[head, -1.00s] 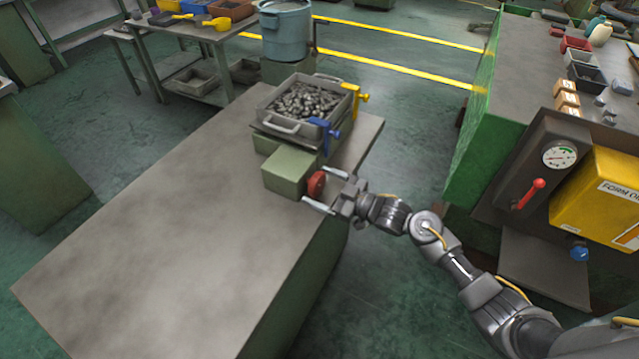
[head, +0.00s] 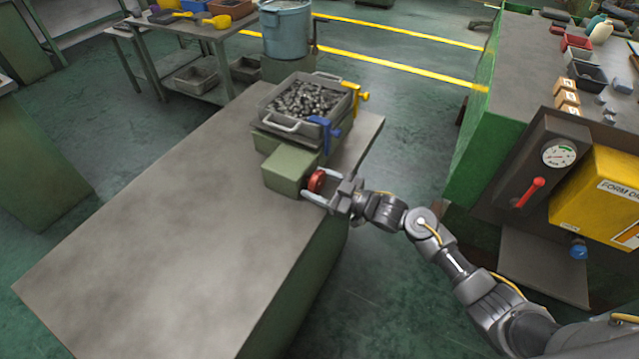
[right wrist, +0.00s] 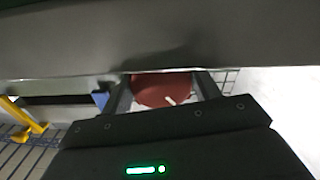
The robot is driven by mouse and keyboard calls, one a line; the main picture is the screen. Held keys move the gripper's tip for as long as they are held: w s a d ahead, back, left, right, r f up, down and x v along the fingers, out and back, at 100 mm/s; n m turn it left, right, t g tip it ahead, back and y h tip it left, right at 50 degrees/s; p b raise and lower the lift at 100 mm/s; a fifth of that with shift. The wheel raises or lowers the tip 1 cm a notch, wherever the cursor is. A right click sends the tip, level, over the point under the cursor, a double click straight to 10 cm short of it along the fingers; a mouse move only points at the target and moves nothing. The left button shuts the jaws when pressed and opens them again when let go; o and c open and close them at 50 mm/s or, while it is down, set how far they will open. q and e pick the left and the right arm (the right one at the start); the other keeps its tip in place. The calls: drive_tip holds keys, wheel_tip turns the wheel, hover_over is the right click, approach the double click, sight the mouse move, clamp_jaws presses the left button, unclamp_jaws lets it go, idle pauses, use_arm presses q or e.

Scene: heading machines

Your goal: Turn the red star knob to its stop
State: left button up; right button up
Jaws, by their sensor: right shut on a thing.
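The red star knob (head: 316,181) sits on the right face of a green block (head: 290,169) on the grey bench. My right gripper (head: 318,184) comes in from the right and is shut on the knob, with a finger on each side of it. In the right wrist view the knob (right wrist: 161,90) fills the space between the two fingers, and a small white mark shows on it. The fingers partly hide the knob. My left gripper is not in view.
Behind the block stands a grey bin (head: 300,104) of small metal parts, with a blue clamp (head: 327,128) and a yellow clamp (head: 357,94) at its right side. The bench top (head: 170,230) is clear to the left. A yellow box (head: 603,200) hangs on the machine at right.

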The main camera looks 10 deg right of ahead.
drive_tip(key=m+p, duration=0.3)
drive_tip(key=shift+r+m, duration=0.15)
drive_tip(key=shift+m, duration=0.25)
drive_tip(key=shift+s+m+p, duration=0.1)
drive_tip(key=shift+m+p, duration=0.6)
drive_tip(key=shift+m, duration=0.8)
drive_tip(key=o, duration=1)
drive_tip(key=shift+b+v, duration=0.95)
drive_tip(key=shift+v, duration=4.45)
